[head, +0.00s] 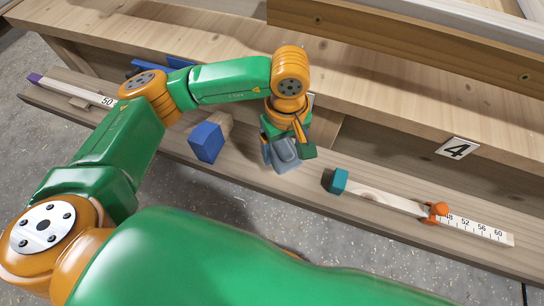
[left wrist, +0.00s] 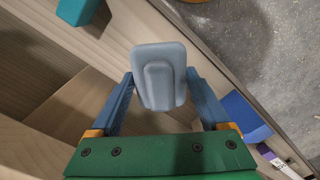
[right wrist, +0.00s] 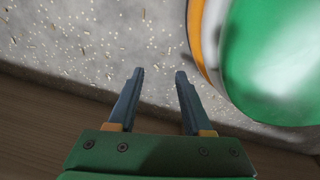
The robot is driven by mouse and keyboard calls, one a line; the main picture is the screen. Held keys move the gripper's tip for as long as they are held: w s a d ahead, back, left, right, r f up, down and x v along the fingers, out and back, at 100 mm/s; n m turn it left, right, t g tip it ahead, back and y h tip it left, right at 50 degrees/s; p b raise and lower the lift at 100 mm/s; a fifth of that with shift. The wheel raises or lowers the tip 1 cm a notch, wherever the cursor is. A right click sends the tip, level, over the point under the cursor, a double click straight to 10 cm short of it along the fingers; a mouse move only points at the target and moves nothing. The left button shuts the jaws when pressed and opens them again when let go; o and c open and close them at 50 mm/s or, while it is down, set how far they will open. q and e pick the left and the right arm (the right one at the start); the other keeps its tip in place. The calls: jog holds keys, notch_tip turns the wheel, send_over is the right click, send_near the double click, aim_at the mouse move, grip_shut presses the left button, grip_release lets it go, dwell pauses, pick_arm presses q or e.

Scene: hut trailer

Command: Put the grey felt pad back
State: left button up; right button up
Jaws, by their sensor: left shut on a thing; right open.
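The grey felt pad (left wrist: 160,88) is a rounded blue-grey pad with a raised block on its face. My left gripper (left wrist: 160,74) is shut on it, one finger at each side edge. In the head view, the pad (head: 284,156) hangs below my left gripper (head: 282,142) over the narrow wooden ledge (head: 240,160). I cannot tell if it touches the ledge. My right gripper (right wrist: 159,74) is open and empty, with grey speckled floor beyond its fingertips.
A blue block (head: 206,142) with a wooden part is left of the pad. A teal-ended ruler (head: 480,229) with an orange slider (head: 434,212) lies right. Another ruler (head: 90,97) lies far left. A 4 label (head: 457,148) marks the bench edge.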

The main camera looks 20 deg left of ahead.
aim_at(273, 145)
pick_arm(q)
jog(key=a+f, duration=0.2)
jog(key=f, duration=0.1)
jog(key=shift+w+a+f, duration=0.25)
jog(key=shift+w+a, duration=0.05)
jog(key=shift+w, duration=0.05)
notch_tip(273, 145, down, 3)
jog(key=shift+b, duration=0.5)
pick_arm(e)
jog(key=shift+w+a+f, duration=0.1)
jog(key=shift+w+f, duration=0.3)
jog(key=shift+w, duration=0.25)
pick_arm(q)
jog(key=shift+f, duration=0.1)
pick_arm(e)
jog(key=shift+f, duration=0.1)
pick_arm(q)
jog(key=shift+f, duration=0.1)
jog(key=o, duration=1.3)
jog(key=shift+r, duration=0.45)
notch_tip(273, 145, up, 12)
jog(key=shift+f+p, duration=0.2)
jog(key=shift+p, duration=0.95)
pick_arm(e)
jog(key=shift+s+a+r, duration=0.2)
jog(key=shift+s+r, duration=0.65)
jog(key=shift+r, duration=0.1)
